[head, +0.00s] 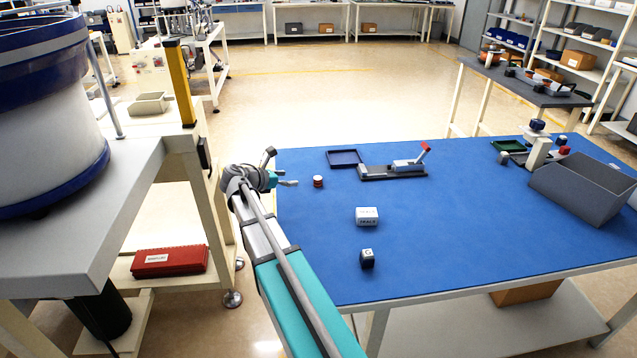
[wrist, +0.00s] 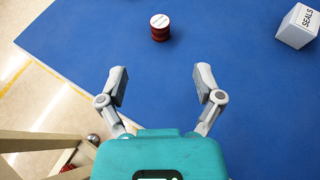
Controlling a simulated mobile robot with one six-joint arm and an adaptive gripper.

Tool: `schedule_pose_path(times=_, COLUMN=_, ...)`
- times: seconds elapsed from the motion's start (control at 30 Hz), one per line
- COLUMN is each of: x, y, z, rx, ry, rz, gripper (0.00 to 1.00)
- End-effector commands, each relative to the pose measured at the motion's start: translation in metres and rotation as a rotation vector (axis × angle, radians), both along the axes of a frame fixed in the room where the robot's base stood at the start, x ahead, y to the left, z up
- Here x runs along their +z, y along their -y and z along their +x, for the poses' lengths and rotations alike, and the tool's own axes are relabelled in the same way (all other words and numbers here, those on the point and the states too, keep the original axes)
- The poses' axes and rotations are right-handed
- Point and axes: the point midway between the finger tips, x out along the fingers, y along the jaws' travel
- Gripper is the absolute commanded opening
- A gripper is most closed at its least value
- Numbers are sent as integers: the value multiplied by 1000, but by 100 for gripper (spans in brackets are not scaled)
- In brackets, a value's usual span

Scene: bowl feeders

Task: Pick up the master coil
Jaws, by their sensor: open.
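A small round red piece with a pale top, which looks like the master coil (head: 318,181), stands upright near the left edge of the blue table. In the wrist view it (wrist: 160,28) sits at top centre, beyond the fingertips and roughly in line with the gap between them. My gripper (head: 281,171) is at the table's left edge, just left of the coil. In the wrist view my gripper (wrist: 160,84) has its two fingers spread wide, with nothing between them. The coil is apart from both fingers.
A bowl feeder (head: 50,110) stands at left. The table's middle right is clear.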

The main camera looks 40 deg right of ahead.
Motion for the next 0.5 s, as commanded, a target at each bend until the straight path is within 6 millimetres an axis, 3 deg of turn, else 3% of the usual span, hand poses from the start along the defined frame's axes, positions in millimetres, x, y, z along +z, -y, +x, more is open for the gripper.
schedule_pose_path(times=0.5, x=-29, y=65, z=0, rx=-4, ry=0, rz=0, gripper=84)
